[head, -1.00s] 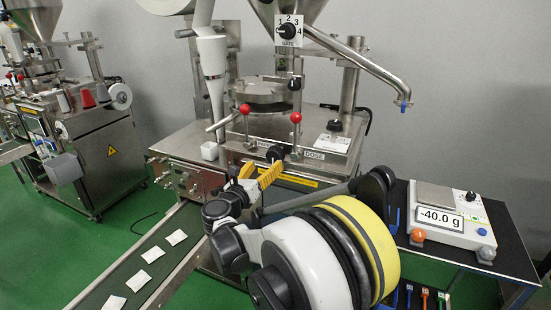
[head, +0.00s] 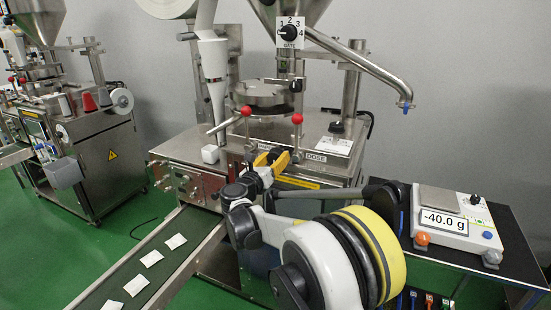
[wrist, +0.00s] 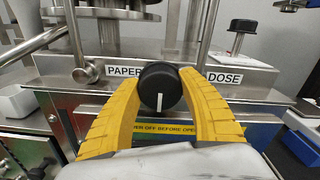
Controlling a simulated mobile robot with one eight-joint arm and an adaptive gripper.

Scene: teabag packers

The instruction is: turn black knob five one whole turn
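A round black knob (wrist: 159,86) with a white line pointing straight down sits on the steel machine front, between the PAPER and DOSE labels in the wrist view. My gripper (wrist: 161,76) has its two yellow fingers on either side of this knob, left and right. No clear gap shows beside the knob, but I cannot tell whether the fingers press on it. In the head view my gripper (head: 273,157) is at the machine front, its fingers around the knob, which they partly hide. No number shows on the knob.
Two red-topped levers (head: 296,119) stand just above the knob. A scale (head: 447,218) reading -40.0 g is on the dark table at right. A conveyor (head: 188,249) with white teabags runs at lower left. Another black knob (wrist: 243,26) stands at upper right.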

